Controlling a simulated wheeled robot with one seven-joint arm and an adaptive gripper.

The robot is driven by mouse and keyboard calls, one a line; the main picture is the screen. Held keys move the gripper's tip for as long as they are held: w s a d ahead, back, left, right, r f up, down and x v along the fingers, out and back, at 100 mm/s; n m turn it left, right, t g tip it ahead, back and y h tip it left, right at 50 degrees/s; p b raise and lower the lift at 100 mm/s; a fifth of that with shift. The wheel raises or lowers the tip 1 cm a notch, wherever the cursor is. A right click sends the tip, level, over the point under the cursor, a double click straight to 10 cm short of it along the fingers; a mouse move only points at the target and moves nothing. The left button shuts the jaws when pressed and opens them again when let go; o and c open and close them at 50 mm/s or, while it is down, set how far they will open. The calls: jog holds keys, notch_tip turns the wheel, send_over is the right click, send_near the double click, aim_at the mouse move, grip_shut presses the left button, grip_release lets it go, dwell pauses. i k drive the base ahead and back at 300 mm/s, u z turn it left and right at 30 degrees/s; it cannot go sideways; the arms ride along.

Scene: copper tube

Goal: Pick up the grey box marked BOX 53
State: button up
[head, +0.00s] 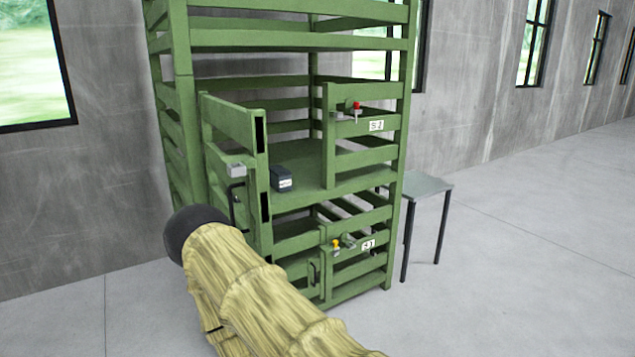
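A small dark grey box (282,179) with a white label sits on the middle shelf of a green slatted rack (292,40). The label is too small to read. The left gate (232,130) of that level stands swung outward, and the box shows just to the right of its edge. The right gate (365,160) is across the opening and carries a latch with a red knob. My arm, in a straw-coloured sleeve with a black rounded end, crosses the lower foreground. My gripper is not visible.
The lower level has its slatted gates across the front, with a yellow-knobbed latch (337,244). A small grey table (425,186) stands right of the rack. A concrete wall runs behind. The floor (530,270) at right is clear.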

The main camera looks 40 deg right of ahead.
aim_at(280, 177)
jog(key=z, duration=0.9)
jog(key=i, duration=1)
jog(key=k, duration=1)
jog(key=z, duration=1.2)
jog(key=i, duration=1.05)
jog(key=u, duration=1.2)
